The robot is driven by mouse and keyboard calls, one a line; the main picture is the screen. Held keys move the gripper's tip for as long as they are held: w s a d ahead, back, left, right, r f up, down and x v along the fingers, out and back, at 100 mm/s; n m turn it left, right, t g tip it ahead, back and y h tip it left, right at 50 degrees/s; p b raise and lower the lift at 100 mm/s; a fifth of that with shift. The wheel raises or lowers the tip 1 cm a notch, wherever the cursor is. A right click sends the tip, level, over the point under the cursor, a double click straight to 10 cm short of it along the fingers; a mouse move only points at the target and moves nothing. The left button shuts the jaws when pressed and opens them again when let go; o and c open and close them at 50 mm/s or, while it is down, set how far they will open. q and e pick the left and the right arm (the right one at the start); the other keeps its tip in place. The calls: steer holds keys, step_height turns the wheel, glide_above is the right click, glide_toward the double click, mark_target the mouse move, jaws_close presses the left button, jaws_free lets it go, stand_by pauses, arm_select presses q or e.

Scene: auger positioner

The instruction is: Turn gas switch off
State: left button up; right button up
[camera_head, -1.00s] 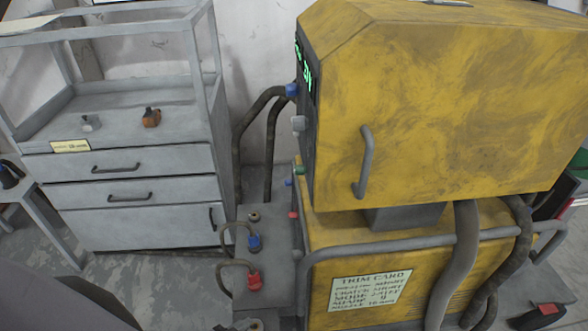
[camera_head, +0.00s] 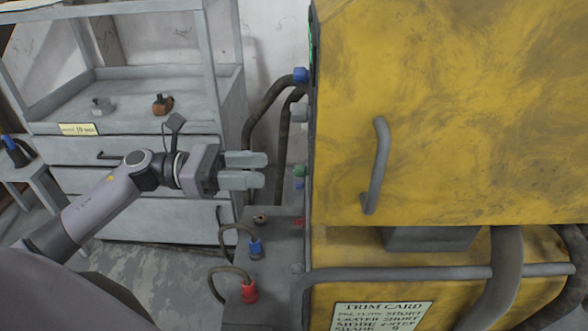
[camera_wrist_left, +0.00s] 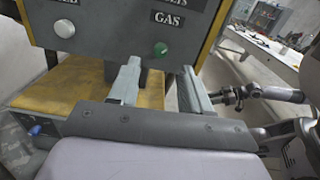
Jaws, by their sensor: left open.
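The gas switch is a green round knob (camera_wrist_left: 160,49) below the GAS label (camera_wrist_left: 168,19) on the grey panel in the left wrist view. In the head view the green knob (camera_head: 299,170) shows edge-on at the left side of the yellow machine (camera_head: 460,110). My left gripper (camera_head: 265,170) is open and empty, left of the knob and apart from it, fingers pointing right. In the left wrist view its fingers (camera_wrist_left: 160,88) reach toward the panel below the knob. What looks like my right arm's end (camera_wrist_left: 228,96) shows small at the right; its jaws are unclear.
A white knob (camera_wrist_left: 64,28) sits left on the panel. A blue knob (camera_head: 300,75) is higher on the machine's edge. Blue (camera_head: 255,248) and red (camera_head: 249,291) cable plugs stand below my gripper. A grey drawer cabinet (camera_head: 130,115) stands behind my left arm.

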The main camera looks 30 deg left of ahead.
mark_target(302, 171)
arm_select(q)
steer(key=p+x, duration=0.2)
steer(key=x, duration=0.5)
steer(key=shift+m, duration=0.3)
steer(key=shift+s, duration=0.1)
jaws_close()
